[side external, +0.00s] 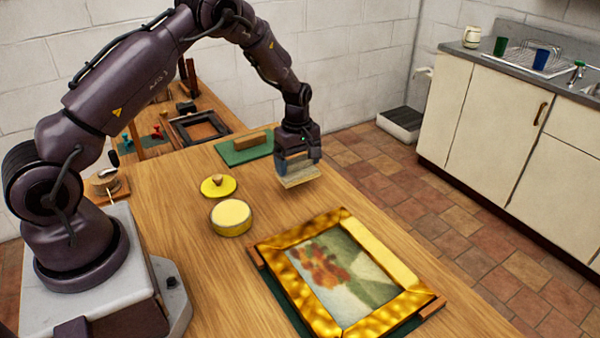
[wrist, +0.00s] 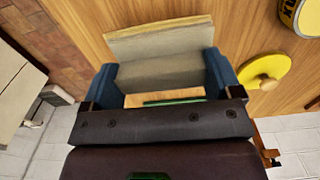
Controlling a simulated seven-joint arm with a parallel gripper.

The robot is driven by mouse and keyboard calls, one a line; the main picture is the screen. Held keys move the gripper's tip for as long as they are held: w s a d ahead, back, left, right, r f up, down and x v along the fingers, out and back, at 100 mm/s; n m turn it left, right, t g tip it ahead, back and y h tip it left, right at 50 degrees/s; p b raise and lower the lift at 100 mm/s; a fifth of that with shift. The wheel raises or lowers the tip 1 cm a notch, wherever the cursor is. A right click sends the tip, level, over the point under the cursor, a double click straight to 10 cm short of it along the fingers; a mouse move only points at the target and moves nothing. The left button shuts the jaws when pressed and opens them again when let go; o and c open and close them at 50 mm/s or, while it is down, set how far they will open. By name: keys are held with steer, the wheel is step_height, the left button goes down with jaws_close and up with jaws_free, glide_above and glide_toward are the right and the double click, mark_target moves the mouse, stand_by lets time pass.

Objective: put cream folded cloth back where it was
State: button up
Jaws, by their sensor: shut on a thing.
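The cream folded cloth (side external: 300,178) is held between the fingers of my gripper (side external: 297,160), above the wooden table. In the wrist view the cloth (wrist: 160,42) shows as a pale flat piece between the two blue fingers of my gripper (wrist: 163,76). My gripper is shut on it and points down. An open round yellow tin (side external: 231,218) with a pale inside stands to the left, lower in the side view. Its yellow lid (side external: 218,186) with a wooden knob lies beside it on the table.
A gold-framed flower picture (side external: 340,275) lies in front on a dark green mat. A green mat (side external: 238,155) with a wooden block (side external: 251,140) is behind and left of my gripper. A dark empty frame (side external: 199,128) lies farther back. Bare table (side external: 190,255) surrounds the tin.

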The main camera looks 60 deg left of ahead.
mark_target(300, 172)
steer(key=shift+w+a+f, duration=0.15)
steer(key=shift+w+f, duration=0.25)
steer(key=shift+f, duration=1.7)
steer(key=shift+f, duration=0.1)
steer(key=o, duration=0.8)
step_height(300, 172, up, 12)
steer(key=shift+r, duration=0.15)
steer(key=s+d+r+m+t, duration=0.1)
steer(key=s+d+r+m, duration=0.3)
steer(key=r, duration=0.4)
steer(key=s+d+r+m+t, duration=0.2)
steer(key=s+d+r+m, duration=0.25)
steer(key=r, duration=0.45)
steer(key=s+d+r+m+t, duration=0.1)
steer(key=s+d+m, duration=0.1)
steer(key=s, duration=0.4)
steer(key=s+d+r+m, duration=0.1)
steer(key=s+d+m, duration=0.1)
steer(key=s+m, duration=0.2)
steer(key=s+d+r+m+t, duration=0.1)
steer(key=s+d+m, duration=0.2)
steer(key=s, duration=0.4)
steer(key=shift+s+r+m+t, duration=0.25)
steer(key=shift+s+r+t, duration=0.05)
steer(key=shift+s, duration=0.05)
